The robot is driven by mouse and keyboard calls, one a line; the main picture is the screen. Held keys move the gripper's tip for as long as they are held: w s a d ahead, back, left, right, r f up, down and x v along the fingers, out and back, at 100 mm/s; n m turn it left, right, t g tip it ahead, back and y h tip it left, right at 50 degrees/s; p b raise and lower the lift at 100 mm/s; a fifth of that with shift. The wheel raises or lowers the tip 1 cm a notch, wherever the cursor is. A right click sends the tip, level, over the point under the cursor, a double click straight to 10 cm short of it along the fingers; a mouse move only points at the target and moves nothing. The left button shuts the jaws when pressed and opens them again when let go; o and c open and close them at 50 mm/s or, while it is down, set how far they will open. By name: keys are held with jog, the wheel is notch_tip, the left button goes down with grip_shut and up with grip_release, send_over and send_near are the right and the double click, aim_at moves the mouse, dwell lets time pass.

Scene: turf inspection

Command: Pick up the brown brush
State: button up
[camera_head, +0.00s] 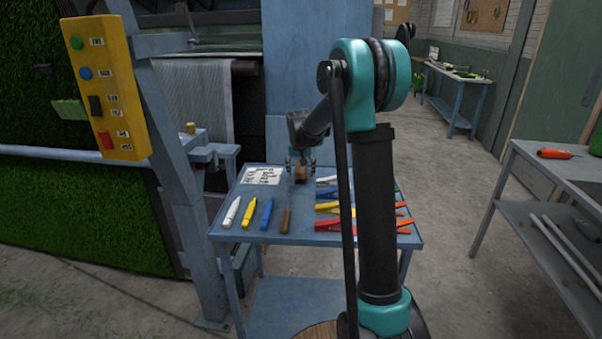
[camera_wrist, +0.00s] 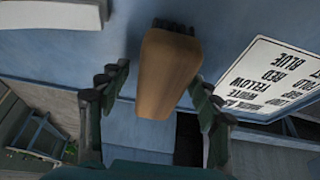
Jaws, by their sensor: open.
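The brown brush (camera_head: 300,172) stands on the blue table (camera_head: 290,236) near its back edge, beside the white card. My gripper (camera_head: 300,158) is directly above and around it at the end of my arm. In the wrist view the brush (camera_wrist: 168,72) shows as a tan wooden block with dark bristles at its top end. My gripper's fingers (camera_wrist: 160,88) are open, one on each side of the brush, with gaps on both sides. I cannot tell how far down the fingers reach along the brush.
A white card with colour words (camera_head: 262,175) lies left of the brush. White, yellow and blue markers (camera_head: 249,213) and a brown stick (camera_head: 285,221) lie in front. Several coloured clamps (camera_head: 328,208) lie to the right, partly hidden by my arm. A yellow control box (camera_head: 108,88) is at left.

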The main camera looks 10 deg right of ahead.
jog(key=shift+c, duration=0.3)
jog(key=c, duration=1.1)
